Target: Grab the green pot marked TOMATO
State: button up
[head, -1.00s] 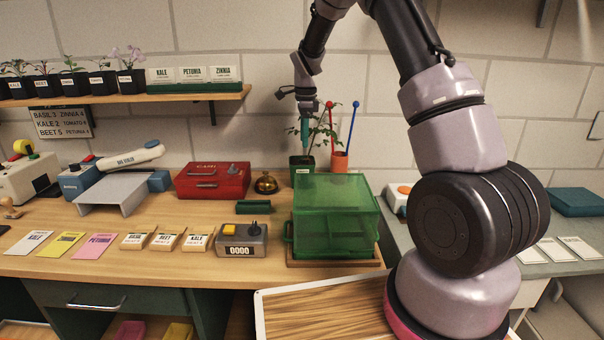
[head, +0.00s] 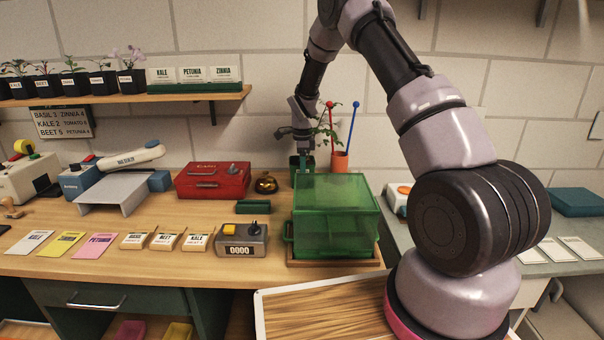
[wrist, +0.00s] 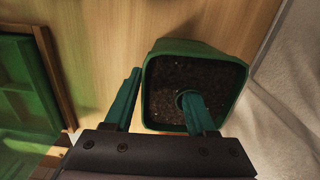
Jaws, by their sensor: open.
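A green pot (head: 297,171) filled with dark soil stands at the back of the bench. Its label cannot be read now. In the wrist view the pot (wrist: 235,70) is right of centre, seen from above. My gripper (head: 304,158) is down at the pot, with teal fingers. In the wrist view my gripper (wrist: 162,84) is open, with one finger outside the pot's left wall and the other over the soil, near a small round ring. I cannot tell whether either finger touches the pot. The pot's lower part is mostly hidden in the head view.
A green transparent box (head: 335,215) on a wooden base stands in front of the pot. An orange cup (head: 339,161) with red and blue sticks is close on the right. The wall is close behind.

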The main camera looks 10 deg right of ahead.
jog(key=shift+f, duration=0.25)
grip_shut()
dwell(1.3)
